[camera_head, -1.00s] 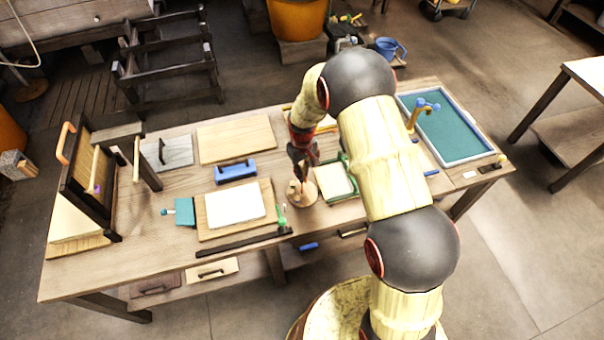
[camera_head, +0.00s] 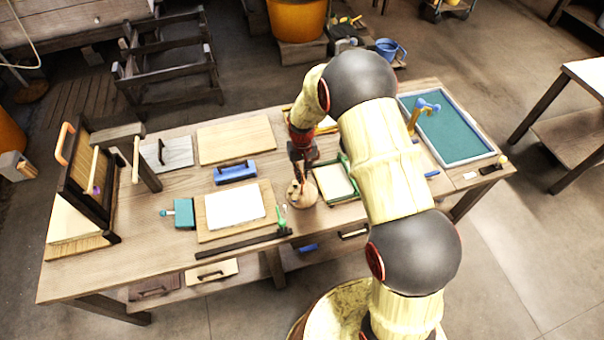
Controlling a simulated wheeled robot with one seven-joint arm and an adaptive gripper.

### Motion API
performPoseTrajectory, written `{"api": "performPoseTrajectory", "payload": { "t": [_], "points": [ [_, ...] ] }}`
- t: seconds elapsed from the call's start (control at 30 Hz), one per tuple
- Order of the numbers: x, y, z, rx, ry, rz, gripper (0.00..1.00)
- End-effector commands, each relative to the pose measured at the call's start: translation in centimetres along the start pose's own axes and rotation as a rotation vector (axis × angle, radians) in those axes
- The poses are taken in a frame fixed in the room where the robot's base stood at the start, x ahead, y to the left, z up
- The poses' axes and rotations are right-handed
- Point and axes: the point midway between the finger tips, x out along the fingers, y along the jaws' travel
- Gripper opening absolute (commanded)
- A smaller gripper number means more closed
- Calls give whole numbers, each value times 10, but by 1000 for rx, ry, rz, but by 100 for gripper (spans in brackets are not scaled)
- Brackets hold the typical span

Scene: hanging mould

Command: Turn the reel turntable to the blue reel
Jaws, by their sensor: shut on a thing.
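The reel turntable (camera_head: 306,199) is a small round pale-wood piece on the bench, left of the green-framed tray. My gripper (camera_head: 298,182) points down at it from above and is shut on its upper part, at the near middle of the bench. The fingertips are small and dark, so the exact grip is hard to make out. I cannot pick out a blue reel on the turntable; its reels are too small or hidden by my gripper.
A green-framed tray (camera_head: 349,196) stands close on the right. A small green-topped item (camera_head: 283,217) and a white sheet on a board (camera_head: 211,232) are to the left. My arm covers the bench to the right.

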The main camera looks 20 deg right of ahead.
Motion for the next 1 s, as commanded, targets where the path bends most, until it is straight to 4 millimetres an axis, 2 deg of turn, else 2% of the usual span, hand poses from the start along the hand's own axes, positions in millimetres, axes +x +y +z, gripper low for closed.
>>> {"api": "performPoseTrajectory", "payload": {
  "t": [0.07, 0.1, 0.4, 0.77, 0.87, 1.0],
  "points": [
    [0, 0, -1, 2, 1, 0, 0],
    [0, 0, -1, 2, 1, 0, 11],
    [0, 0, 0, 1, 1, 0, 27],
    [-6, 0, -1, 0, 2, 0, 27],
    [-18, 0, -2, 0, 4, 0, 27],
    [-45, 0, -2, 0, 5, 0, 27]
  ]
}}
